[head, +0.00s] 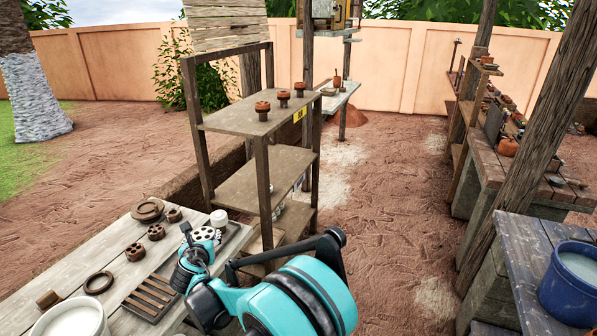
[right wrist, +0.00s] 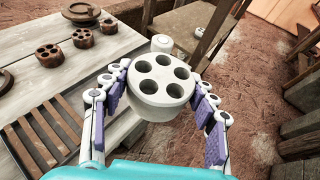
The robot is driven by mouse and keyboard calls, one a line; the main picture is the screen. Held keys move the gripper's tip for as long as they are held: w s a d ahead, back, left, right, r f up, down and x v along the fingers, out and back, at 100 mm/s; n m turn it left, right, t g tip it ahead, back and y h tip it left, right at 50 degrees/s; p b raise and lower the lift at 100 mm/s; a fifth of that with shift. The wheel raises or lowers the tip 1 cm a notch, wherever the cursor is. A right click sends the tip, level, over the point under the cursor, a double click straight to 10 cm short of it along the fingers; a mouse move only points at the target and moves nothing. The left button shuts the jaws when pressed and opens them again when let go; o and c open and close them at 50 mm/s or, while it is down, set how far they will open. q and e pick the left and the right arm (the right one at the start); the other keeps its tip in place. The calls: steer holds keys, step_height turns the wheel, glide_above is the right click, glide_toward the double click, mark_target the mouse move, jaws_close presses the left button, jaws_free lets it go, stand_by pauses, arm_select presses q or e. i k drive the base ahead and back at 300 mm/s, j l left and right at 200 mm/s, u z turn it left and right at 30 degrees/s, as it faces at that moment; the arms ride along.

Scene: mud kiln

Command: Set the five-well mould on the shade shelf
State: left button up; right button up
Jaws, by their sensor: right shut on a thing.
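My right gripper (head: 203,240) is shut on the five-well mould (right wrist: 160,106), a pale grey round block with five dark holes in its top face. In the right wrist view the fingers hold it from both sides, holes up. It also shows in the head view (head: 206,233), in front of the shelf and by the left table's right end. The shade shelf (head: 230,121) is a wooden rack with a slatted shade (head: 225,22) over it. Several boards are stacked in it. Three brown pieces stand on its upper board, beside a yellow tag (head: 299,114). My left gripper is not in view.
The left table (head: 122,225) carries a slatted rack (head: 155,295), small brown moulds (head: 156,232), a ring (head: 98,282), a small white pot (head: 219,217) and a white bowl (head: 75,320). A blue bucket (head: 568,290) stands at right. Bare ground (head: 400,220) lies between.

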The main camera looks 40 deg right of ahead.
mark_target(278, 174)
steer(key=i+l+z, duration=0.1)
steer(key=l+z, duration=0.3)
steer(key=i+l+z, duration=0.1)
steer(key=z, duration=0.35)
steer(key=i+l+z, duration=0.15)
steer(key=z, duration=0.25)
steer(key=i+l+z, duration=0.2)
steer(key=z, duration=0.2)
steer(key=i+l+z, duration=0.25)
steer(key=i+z, duration=0.25)
steer(key=i, duration=0.15)
steer(key=i+u, duration=0.25)
steer(key=u, duration=0.15)
steer(key=i+l+u, duration=0.2)
steer(key=u, duration=0.2)
steer(key=i+l+u, duration=0.15)
steer(key=u, duration=0.3)
steer(key=i+l+u, duration=0.15)
steer(key=u, duration=0.3)
steer(key=i+l+u, duration=0.2)
steer(key=u, duration=0.2)
steer(key=i+l+u, duration=0.1)
steer(key=u, duration=0.35)
steer(key=l+u, duration=0.4)
steer(key=i, duration=0.3)
steer(key=l+u, duration=0.05)
